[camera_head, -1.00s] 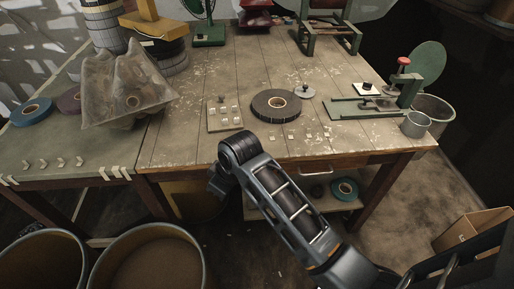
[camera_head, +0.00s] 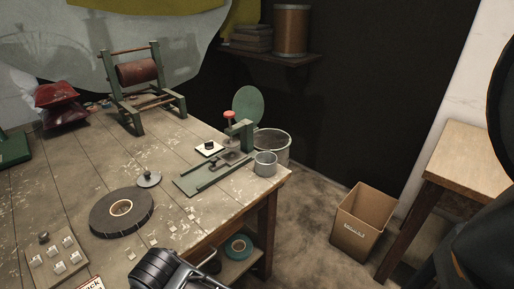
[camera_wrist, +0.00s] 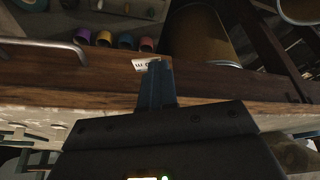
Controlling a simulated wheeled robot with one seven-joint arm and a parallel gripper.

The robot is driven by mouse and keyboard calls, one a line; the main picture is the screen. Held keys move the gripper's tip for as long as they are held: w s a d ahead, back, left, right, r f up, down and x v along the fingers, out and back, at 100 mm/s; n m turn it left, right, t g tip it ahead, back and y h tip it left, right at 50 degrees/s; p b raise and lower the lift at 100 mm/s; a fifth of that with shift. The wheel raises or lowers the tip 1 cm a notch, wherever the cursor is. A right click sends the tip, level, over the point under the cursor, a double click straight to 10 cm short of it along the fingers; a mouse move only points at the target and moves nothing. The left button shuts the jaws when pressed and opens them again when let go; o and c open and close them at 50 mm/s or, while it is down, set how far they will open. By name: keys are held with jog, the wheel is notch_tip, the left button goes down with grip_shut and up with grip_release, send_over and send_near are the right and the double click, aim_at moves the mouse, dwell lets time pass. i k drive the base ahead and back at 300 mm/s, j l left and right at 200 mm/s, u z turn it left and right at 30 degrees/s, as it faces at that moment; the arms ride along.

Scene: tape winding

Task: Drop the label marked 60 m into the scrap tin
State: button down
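In the wrist view my gripper (camera_wrist: 156,72) has its fingers together with a small white label (camera_wrist: 143,64) at their tips, over the wooden table front. The label's print is partly covered and I cannot read it surely. In the head view only a dark part of my arm shows at the bottom; the gripper is out of that picture. A small grey metal tin (camera_head: 265,165) stands at the table's right corner, and a larger grey bucket (camera_head: 274,147) is behind it. I cannot tell from markings which is the scrap tin.
Several small white tags (camera_head: 172,228) lie near a black tape roll (camera_head: 104,222). A green press (camera_head: 240,135) and its rail base (camera_head: 200,183) stand just left of the small tin. A cardboard box (camera_head: 357,238) is on the floor at right.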

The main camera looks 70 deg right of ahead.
aim_at(268, 168)
jog(key=k+j+z, duration=0.1)
jog(key=z, duration=0.3)
jog(key=k+j+z, duration=0.1)
jog(key=z, duration=0.35)
jog(key=k+j+z, duration=0.1)
jog(key=z, duration=0.3)
jog(key=i+l+z, duration=0.3)
jog(key=i, duration=0.05)
